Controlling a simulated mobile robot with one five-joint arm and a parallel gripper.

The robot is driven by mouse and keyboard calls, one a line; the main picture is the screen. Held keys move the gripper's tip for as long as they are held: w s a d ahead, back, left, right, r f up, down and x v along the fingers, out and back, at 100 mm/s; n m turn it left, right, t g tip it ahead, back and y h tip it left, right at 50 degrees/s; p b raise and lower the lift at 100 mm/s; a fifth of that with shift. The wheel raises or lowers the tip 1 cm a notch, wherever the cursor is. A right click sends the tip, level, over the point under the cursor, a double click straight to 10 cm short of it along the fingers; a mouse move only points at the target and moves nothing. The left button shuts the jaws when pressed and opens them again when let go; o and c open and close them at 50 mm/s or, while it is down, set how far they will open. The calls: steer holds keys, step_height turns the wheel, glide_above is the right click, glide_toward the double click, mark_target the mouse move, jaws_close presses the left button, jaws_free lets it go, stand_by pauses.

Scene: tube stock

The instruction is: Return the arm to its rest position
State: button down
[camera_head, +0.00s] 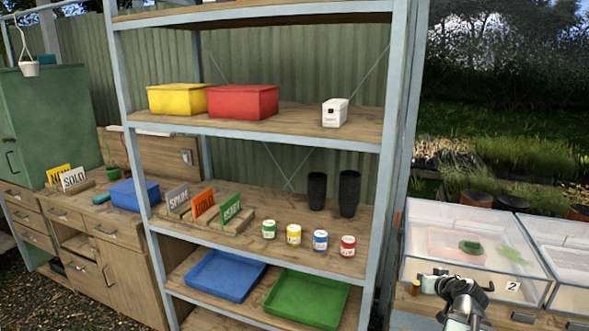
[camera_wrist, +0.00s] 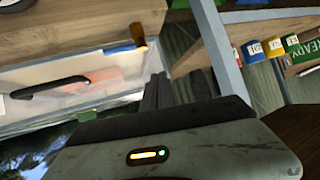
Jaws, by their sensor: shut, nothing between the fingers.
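My gripper (camera_head: 462,287) is at the lower right in the head view, at the front of a clear lidded tank (camera_head: 420,240). In the wrist view my gripper's dark fingers (camera_wrist: 160,92) are together with nothing held between them. The tank also shows in the wrist view (camera_wrist: 130,62), tilted, with a dark handle (camera_wrist: 50,87) on it. My arm hides part of the ledge in front of the tank.
A small amber cylinder (camera_head: 415,287) stands on the wooden ledge left of my gripper. A tall shelf (camera_head: 377,250) stands to the left, with several small labelled cans, two black cups (camera_head: 349,193), and a blue tray (camera_head: 212,275). A second tank (camera_head: 560,255) is at the right.

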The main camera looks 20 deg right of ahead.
steer(key=w+a+f+n+g+y, duration=0.1)
steer(key=w+a+f+y, duration=0.1)
steer(key=a, duration=0.6)
steer(key=w+a+f+n+g+y, duration=0.1)
steer(key=w+a+f+g, duration=0.15)
steer(key=a, duration=0.45)
steer(key=s+a+f+g, duration=0.2)
steer(key=s+a, duration=0.1)
steer(key=a, duration=0.6)
steer(key=s+a+f+n+g, duration=0.1)
steer(key=s+a+f+g, duration=0.1)
steer(key=a, duration=0.7)
steer(key=s+a+f+g, duration=0.3)
steer(key=a+g, duration=0.1)
steer(key=a, duration=0.5)
steer(key=shift+s+n+h, duration=0.3)
steer(key=shift+n, duration=0.1)
